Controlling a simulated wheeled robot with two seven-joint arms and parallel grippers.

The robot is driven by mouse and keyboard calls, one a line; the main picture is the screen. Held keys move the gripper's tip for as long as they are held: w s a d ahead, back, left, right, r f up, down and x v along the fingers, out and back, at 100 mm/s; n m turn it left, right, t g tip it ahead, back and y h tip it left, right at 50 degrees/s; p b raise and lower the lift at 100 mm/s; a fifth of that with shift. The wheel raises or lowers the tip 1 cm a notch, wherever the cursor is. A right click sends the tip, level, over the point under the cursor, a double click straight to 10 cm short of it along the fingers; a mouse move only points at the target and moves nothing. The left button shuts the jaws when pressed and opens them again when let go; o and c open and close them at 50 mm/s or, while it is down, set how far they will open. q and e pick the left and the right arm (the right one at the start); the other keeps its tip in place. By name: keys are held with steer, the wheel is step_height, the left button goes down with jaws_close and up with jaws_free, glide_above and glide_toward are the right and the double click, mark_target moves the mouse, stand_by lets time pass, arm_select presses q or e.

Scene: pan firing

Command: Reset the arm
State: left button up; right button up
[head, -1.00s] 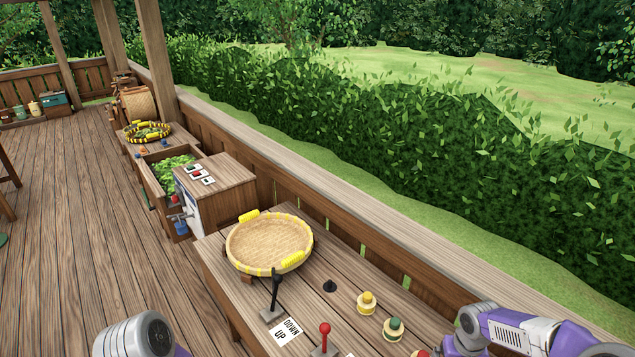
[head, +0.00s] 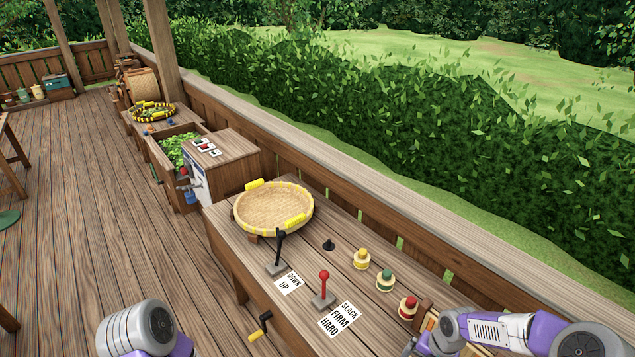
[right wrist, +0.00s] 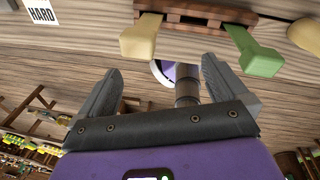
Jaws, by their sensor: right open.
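My right gripper (right wrist: 156,84) is open in the right wrist view, with nothing between its two grey fingers. A yellow-tipped handle (right wrist: 142,36) and a green-tipped handle (right wrist: 254,52) on a wooden rack lie just beyond the fingers, apart from them. In the head view my right arm (head: 500,328) comes in at the bottom right, over the near end of the wooden table. My left arm (head: 140,335) shows at the bottom left, beside the table. My left gripper is out of view below the picture edge.
The table (head: 235,260) holds a round woven basket (head: 272,207), a black lever (head: 279,250), a red lever (head: 323,288) and yellow, green and red knobs (head: 386,281). A yellow-handled crank (head: 259,330) sticks out from its left side. Open deck floor (head: 90,220) lies left.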

steer(key=s+a+f+m+y, duration=0.2)
steer(key=s+a+f+m, duration=0.1)
steer(key=a+m, duration=0.4)
steer(key=s+a+f+m+y, duration=0.1)
steer(key=s+a+f+m, duration=0.3)
steer(key=a+m, duration=0.35)
steer(key=s+a+f+m, duration=0.2)
steer(key=s+m, duration=0.2)
steer(key=m, duration=0.4)
steer(key=s+a+f+m, duration=0.25)
steer(key=s+m, duration=0.25)
steer(key=m, duration=0.4)
arm_select(q)
step_height(320, 180, down, 18)
steer(key=s+b, duration=0.1)
steer(key=b, duration=1.7)
arm_select(e)
step_height(320, 180, down, 18)
steer(key=shift+w+d+f+h, duration=0.15)
steer(key=shift+d+f+h, duration=0.1)
steer(key=shift+d+h, duration=0.2)
